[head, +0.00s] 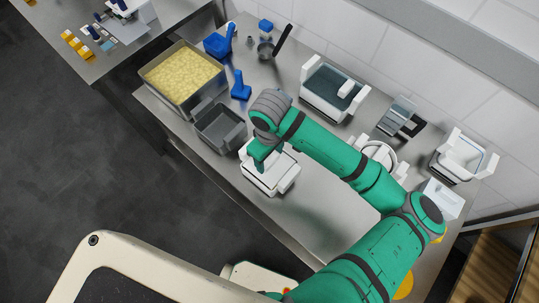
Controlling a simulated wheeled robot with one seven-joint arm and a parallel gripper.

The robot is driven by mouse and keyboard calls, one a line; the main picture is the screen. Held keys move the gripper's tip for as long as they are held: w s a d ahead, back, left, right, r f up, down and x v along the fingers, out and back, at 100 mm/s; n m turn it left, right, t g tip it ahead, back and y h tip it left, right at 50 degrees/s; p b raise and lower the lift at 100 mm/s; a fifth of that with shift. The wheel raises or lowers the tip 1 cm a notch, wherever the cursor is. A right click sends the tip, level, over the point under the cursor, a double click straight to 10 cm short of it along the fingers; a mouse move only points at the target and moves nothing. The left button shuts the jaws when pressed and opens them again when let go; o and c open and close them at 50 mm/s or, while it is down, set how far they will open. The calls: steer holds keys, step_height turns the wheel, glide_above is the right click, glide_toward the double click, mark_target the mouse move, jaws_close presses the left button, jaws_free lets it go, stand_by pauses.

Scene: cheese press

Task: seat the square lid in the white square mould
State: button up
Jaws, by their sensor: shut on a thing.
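The white square mould (289,181) stands near the front edge of the steel table, with raised grips at its sides. My gripper (259,165) points down over its middle and is shut on what looks like the square lid (270,178). The lid is pale like the mould and lies at or just over its opening. The fingertips and part of the lid are hidden by my wrist. I cannot tell whether the lid is level or inside the walls.
An empty grey tray (220,128) stands close left of the mould, beside a large bin of yellow curd (184,77). Behind stand a white mould with a grey inside (331,89), blue tools (240,87) and another white mould (462,157). The table's front strip is clear.

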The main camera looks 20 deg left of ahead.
steer(key=shift+f, duration=0.2)
steer(key=o, duration=1.2)
step_height(320, 180, up, 10)
stand_by(0.8)
stand_by(0.5)
